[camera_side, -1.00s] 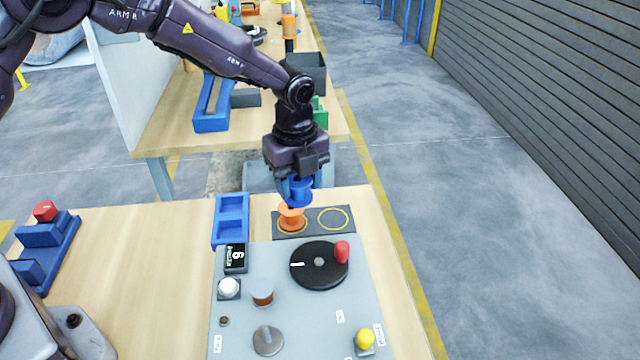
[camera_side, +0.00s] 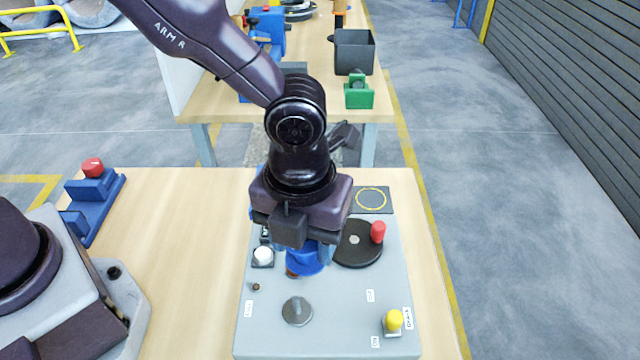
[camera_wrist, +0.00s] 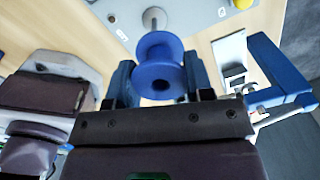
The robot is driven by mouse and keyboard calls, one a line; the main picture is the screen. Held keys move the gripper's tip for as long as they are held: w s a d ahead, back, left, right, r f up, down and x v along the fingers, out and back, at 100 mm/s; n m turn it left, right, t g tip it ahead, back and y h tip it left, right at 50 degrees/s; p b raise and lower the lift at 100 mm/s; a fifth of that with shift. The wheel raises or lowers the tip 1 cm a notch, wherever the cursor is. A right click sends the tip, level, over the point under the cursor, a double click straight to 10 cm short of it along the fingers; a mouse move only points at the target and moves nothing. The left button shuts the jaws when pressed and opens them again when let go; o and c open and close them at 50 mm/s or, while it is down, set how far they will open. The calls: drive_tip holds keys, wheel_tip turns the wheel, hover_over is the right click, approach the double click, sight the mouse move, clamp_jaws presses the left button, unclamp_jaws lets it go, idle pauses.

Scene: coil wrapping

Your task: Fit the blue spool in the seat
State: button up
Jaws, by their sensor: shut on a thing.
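My gripper (camera_side: 300,245) is shut on the blue spool (camera_side: 308,260) and holds it over the grey panel (camera_side: 340,320). In the wrist view the blue spool (camera_wrist: 160,62) sits between my two fingers (camera_wrist: 160,80), its end with a dark hole facing the camera. In the side view a small copper-brown part (camera_side: 292,272) shows just under the spool's left edge. I cannot tell whether they touch. A dark pad with a yellow ring (camera_side: 371,198) lies empty behind the panel. Which part is the seat is not clear, and my gripper hides the area behind the spool.
A black disc with a red knob (camera_side: 378,232) is close right of the spool. A white button (camera_side: 262,256), a grey knob (camera_side: 297,310) and a yellow button (camera_side: 394,320) stand on the panel.

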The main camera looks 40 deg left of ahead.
drive_tip(key=shift+s+f+m, duration=0.15)
drive_tip(key=shift+s+m, duration=0.55)
drive_tip(key=shift+s, duration=0.2)
drive_tip(key=shift+s+a+f, duration=0.15)
drive_tip(key=shift+s+f, duration=0.05)
drive_tip(key=shift+m, duration=0.4)
drive_tip(key=shift+w, duration=0.1)
hover_over(296, 298)
drive_tip(key=shift+f, duration=2.9)
drive_tip(key=shift+f, duration=2.55)
drive_tip(key=o, duration=1)
